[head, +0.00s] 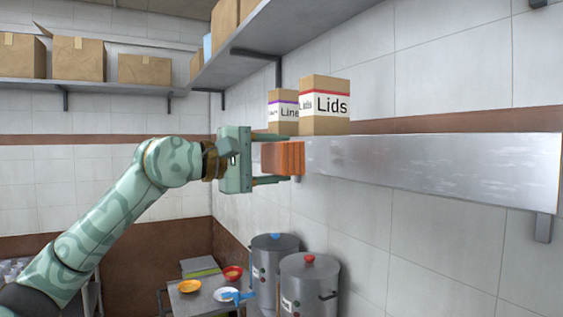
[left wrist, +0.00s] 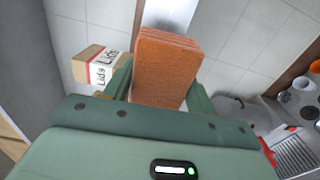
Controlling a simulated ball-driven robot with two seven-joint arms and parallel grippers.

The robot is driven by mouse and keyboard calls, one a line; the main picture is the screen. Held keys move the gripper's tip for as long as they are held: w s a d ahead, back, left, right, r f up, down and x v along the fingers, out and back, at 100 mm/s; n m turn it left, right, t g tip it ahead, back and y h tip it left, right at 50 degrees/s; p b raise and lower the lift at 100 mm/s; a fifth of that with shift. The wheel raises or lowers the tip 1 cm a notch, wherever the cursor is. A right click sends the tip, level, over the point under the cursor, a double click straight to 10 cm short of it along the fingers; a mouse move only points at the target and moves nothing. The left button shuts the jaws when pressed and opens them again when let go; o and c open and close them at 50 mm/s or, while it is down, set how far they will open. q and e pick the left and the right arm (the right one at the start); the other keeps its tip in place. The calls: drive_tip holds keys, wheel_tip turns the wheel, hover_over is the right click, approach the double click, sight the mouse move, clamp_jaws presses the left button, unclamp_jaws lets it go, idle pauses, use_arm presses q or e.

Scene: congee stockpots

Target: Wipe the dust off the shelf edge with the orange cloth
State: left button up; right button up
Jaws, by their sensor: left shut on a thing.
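The orange cloth (head: 283,158) is a folded block at the left end of the metal shelf edge (head: 430,174). My left gripper (head: 290,158) is shut on it, one finger above and one below. In the left wrist view the cloth (left wrist: 166,68) stands out between the fingers of the left gripper (left wrist: 160,88). I cannot tell whether the cloth touches the metal. Pale streaks of dust (head: 470,163) show along the shelf's front face, towards the left and the right. My right gripper is not in view.
A Lids box (head: 325,108) and a Line-labelled box (head: 282,112) stand on the shelf just above the cloth. An upper shelf (head: 270,50) holds cartons. Below are two stockpots (head: 310,282) and a small table (head: 195,298) with bowls. Space before the shelf face is clear.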

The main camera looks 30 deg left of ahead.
sight(331, 156)
use_arm(q)
drive_tip(key=shift+w, duration=0.15)
drive_tip(key=shift+d, duration=0.1)
drive_tip(key=shift+w+d+r+p, duration=0.15)
drive_tip(key=shift+w+d+p, duration=0.15)
drive_tip(key=shift+w+p, duration=0.25)
drive_tip(key=p+x, duration=0.2)
drive_tip(key=x, duration=0.2)
drive_tip(key=shift+d, duration=0.1)
drive_tip(key=shift+w+d+p, duration=0.4)
drive_tip(key=shift+w+p, duration=0.05)
drive_tip(key=shift+w, duration=0.15)
drive_tip(key=shift+p+x, duration=0.6)
drive_tip(key=shift+x, duration=0.45)
